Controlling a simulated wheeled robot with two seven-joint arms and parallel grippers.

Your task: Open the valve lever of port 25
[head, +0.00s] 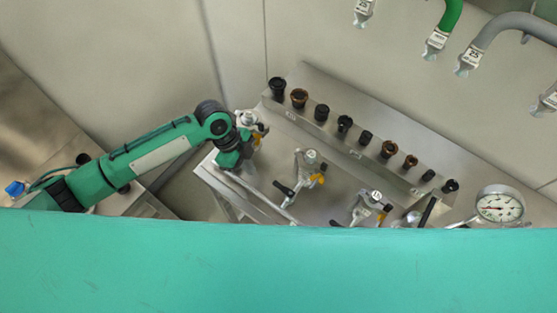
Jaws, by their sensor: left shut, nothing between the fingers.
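Three metal valves with yellow parts stand on a steel bench: one at the left (250,122), a middle one (311,163) and a right one (371,202). The middle valve has a black-ended lever (285,191) pointing down-left. I cannot read a port number on any valve. A grey hose (497,28) at the upper right has a tag (474,54) that seems to read 25. My left gripper (241,151) is shut and empty, close beside the left valve; its fingertips are hard to make out, and I cannot tell if it touches. My right gripper is not in view.
A row of black and brown knobs (345,123) runs along a raised steel ledge behind the valves. A pressure gauge (499,206) stands at the right. A green hose (449,15) hangs above. A broad teal surface covers the bottom and hides the bench's front.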

